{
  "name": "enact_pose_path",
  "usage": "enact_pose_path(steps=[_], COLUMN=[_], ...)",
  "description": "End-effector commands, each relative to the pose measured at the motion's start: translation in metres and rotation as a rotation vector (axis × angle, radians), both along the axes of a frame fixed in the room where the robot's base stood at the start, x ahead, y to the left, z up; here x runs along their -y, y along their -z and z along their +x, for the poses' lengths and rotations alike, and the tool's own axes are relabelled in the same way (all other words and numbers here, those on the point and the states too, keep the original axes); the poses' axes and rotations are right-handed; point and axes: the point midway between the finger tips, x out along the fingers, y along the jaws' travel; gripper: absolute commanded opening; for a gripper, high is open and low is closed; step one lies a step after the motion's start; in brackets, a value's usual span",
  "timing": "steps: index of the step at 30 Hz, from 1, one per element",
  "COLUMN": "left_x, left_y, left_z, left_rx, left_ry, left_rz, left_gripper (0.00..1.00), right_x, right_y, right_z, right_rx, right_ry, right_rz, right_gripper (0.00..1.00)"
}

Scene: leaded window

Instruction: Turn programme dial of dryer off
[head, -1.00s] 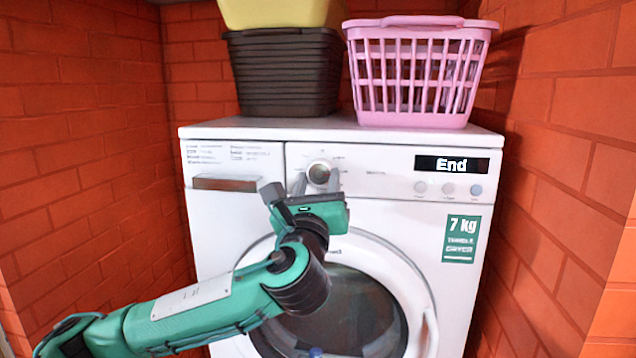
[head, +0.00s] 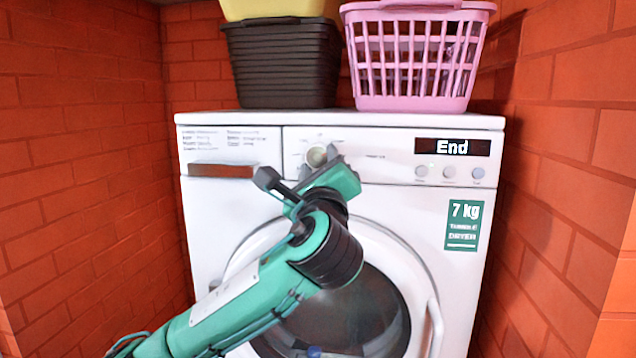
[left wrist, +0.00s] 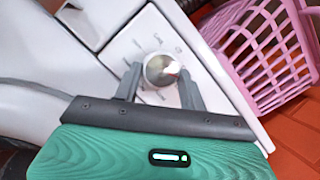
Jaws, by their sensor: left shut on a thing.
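The white dryer (head: 215,225) stands straight ahead, with its display (head: 452,147) reading "End". Its round silver programme dial (head: 317,156) is on the upper panel and also shows in the left wrist view (left wrist: 161,69). My left gripper (head: 311,165) is at the dial from the front, its palm tilted up to the right. In the left wrist view the two grey fingers of the gripper (left wrist: 160,82) lie on either side of the dial, shut on it. Marks around the dial are too small to read. My right gripper is not in view.
A pink basket (head: 415,103) and a dark crate (head: 282,75) with a yellow bin (head: 275,9) on it stand on top of the dryer. Brick walls (head: 80,150) close in both sides. The round door (head: 385,250) is below the dial.

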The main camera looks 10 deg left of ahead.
Motion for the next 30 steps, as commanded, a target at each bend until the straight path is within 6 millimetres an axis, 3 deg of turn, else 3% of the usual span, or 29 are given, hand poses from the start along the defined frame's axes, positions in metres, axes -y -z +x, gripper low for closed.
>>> enact_pose_path(steps=[1, 12, 30], left_x=[0.002, 0.005, 0.007], left_y=[0.004, 0.000, -0.008], left_z=[0.000, 0.000, 0.000], left_rx=[0.000, -0.001, -0.002], left_ry=[0.002, 0.001, 0.001], left_rz=[-0.050, -0.402, -0.928], left_gripper=[0.19, 0.19, 0.19], right_x=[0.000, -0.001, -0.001], right_y=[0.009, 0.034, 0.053], right_z=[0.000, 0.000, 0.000], right_rx=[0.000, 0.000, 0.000], right_ry=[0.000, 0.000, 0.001], right_rz=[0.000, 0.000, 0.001], right_gripper=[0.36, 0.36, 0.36])
